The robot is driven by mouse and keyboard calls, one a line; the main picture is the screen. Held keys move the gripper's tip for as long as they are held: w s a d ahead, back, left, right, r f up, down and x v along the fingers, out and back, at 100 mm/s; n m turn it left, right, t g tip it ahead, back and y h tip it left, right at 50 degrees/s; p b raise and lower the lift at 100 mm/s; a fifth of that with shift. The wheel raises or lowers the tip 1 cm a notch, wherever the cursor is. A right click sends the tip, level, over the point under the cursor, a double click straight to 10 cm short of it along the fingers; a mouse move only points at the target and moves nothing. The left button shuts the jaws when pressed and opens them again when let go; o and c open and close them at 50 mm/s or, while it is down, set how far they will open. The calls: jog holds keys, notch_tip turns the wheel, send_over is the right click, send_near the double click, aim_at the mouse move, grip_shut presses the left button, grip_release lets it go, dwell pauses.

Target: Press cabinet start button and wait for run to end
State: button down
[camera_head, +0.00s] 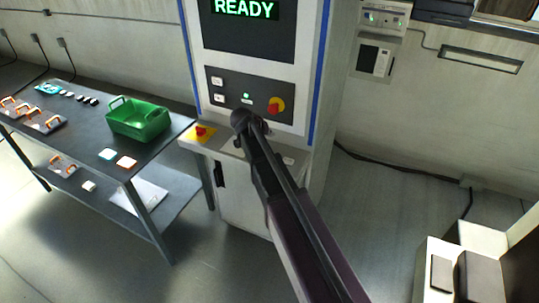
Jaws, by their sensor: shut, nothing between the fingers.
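The cabinet (300,78) stands at the centre, and its screen (244,9) shows READY in green letters. Its dark control panel (232,86) carries pale labelled buttons (218,81) at the left, a small green-lit button (247,98) in the middle and a red knob on a yellow disc (276,105) at the right. I cannot read which button is start. My gripper (243,119) is at the dark far end of my arm, shut and empty, overlapping the panel's lower edge just below the green-lit button. Its fingertips are hard to make out, and I cannot tell if it touches the panel.
A red knob on a yellow plate (200,133) sits on the ledge below the panel. At left, a dark table (88,140) holds a green crate (138,118) and several small parts. A wall box (376,62) is at right.

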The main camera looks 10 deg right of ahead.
jog(key=shift+w+a+r, duration=0.1)
jog(key=shift+w+r, duration=0.15)
jog(key=shift+w, duration=0.25)
jog(key=shift+f, duration=0.1)
notch_tip(320, 180, down, 9)
jog(key=b, duration=0.9)
